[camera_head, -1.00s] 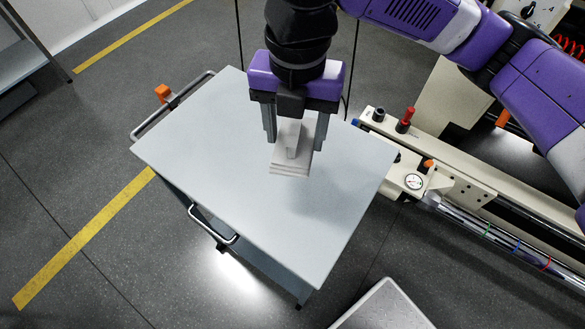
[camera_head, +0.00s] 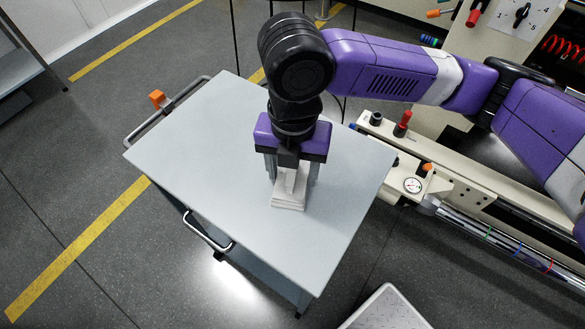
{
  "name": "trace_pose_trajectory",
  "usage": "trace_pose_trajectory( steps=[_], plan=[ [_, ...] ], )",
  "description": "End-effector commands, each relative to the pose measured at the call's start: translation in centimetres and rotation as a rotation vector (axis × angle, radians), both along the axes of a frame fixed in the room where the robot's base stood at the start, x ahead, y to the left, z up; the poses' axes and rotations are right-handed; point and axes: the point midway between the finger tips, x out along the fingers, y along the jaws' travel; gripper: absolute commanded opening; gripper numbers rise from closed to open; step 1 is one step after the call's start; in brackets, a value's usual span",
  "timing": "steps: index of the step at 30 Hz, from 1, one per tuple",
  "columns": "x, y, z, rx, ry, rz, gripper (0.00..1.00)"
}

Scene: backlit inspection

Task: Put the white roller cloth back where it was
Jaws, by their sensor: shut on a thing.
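The white roller cloth (camera_head: 289,200) is a small folded stack of pale cloth. My gripper (camera_head: 290,185) points down over the grey-topped trolley (camera_head: 200,140) and is shut on the cloth. The cloth is low over the middle of the trolley top; I cannot tell whether it touches the surface. The fingers stand on either side of it, and my gripper body hides its far part.
The rest of the trolley top is bare. A push handle (camera_head: 165,108) runs along its left end and another handle (camera_head: 207,233) is on its near side. A cream machine with a red knob (camera_head: 402,122) and a gauge (camera_head: 412,186) stands close on the right.

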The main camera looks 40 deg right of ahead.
Motion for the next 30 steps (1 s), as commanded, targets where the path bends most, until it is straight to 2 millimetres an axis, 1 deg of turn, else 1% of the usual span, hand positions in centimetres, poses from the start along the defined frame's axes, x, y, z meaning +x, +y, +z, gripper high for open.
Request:
trace_pose_trajectory(
  steps=[4,5,6,8,17,20,23,26,30],
  plan=[
    [0.0,0.0,-0.3,0.000,0.000,0.000,0.25],
    [0.0,0.0,-0.2,0.000,0.000,0.000,0.61],
    [0.0,0.0,-0.1,0.000,0.000,0.000,0.69],
    [0.0,0.0,-0.1,0.000,0.000,0.000,0.79],
    [0.0,0.0,-0.1,0.000,0.000,0.000,0.79],
    [0.0,0.0,0.4,0.000,-0.001,0.000,0.79],
    [0.1,0.1,1.6,0.001,-0.002,0.000,0.79],
    [0.0,0.0,3.5,0.000,-0.004,0.002,0.79],
    [0.0,0.0,6.5,0.000,-0.004,0.002,0.79]
  ],
)
